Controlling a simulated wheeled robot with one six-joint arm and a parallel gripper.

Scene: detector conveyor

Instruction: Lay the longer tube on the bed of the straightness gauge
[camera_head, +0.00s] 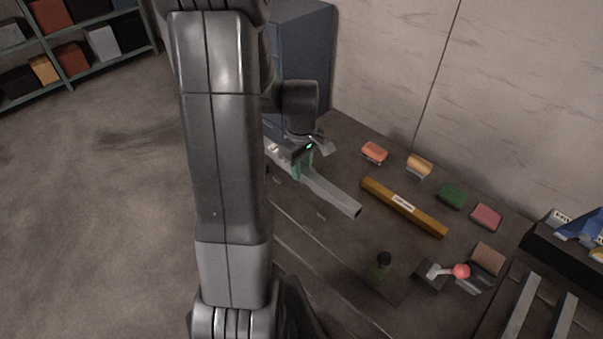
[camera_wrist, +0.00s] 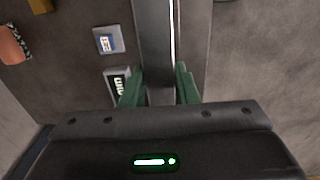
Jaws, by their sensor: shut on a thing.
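My gripper (camera_wrist: 160,88) is shut on a long grey square tube (camera_head: 333,194), with one green finger on each side of it. In the head view my gripper (camera_head: 303,165) is at the tube's middle or far part, and the tube slants down to the right. In the wrist view the grey tube (camera_wrist: 157,35) runs straight away from the fingers. An orange-brown tube (camera_head: 424,222) with a white label lies to its right on the dark surface. The straightness gauge cannot be told for certain; two pale rails (camera_head: 520,305) stand at the lower right.
Several small coloured blocks, such as a green one (camera_head: 452,196), line the wall side. A black bin (camera_head: 565,253) is at the right. Two small labelled items (camera_wrist: 109,40) lie beside the held tube.

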